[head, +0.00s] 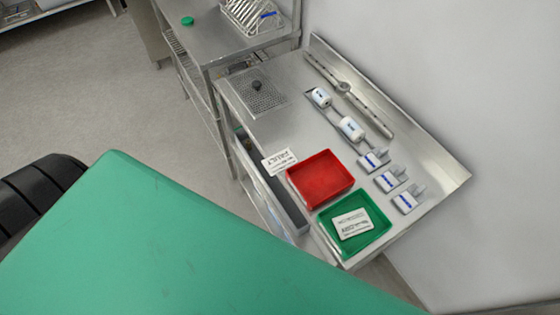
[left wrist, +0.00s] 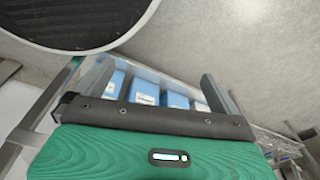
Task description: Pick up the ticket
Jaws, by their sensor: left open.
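A white ticket-like card (head: 279,161) with dark print lies at the near edge of the steel table, beside the red tray (head: 320,179). A second white printed card (head: 352,224) lies in the green tray (head: 376,240). I cannot tell which card is the task's ticket. My left gripper (left wrist: 142,80) shows in the left wrist view, open, with no card between its fingers. It does not show in the head view, and both cards are out of the left wrist view. My right gripper is in neither view.
The steel table (head: 288,120) also holds white cylinders (head: 351,128), several small white labelled blocks (head: 390,180) and a perforated plate (head: 258,92). A wall stands behind it. Another steel table (head: 222,38) adjoins at the back. Blue boxes (left wrist: 147,91) show in the left wrist view.

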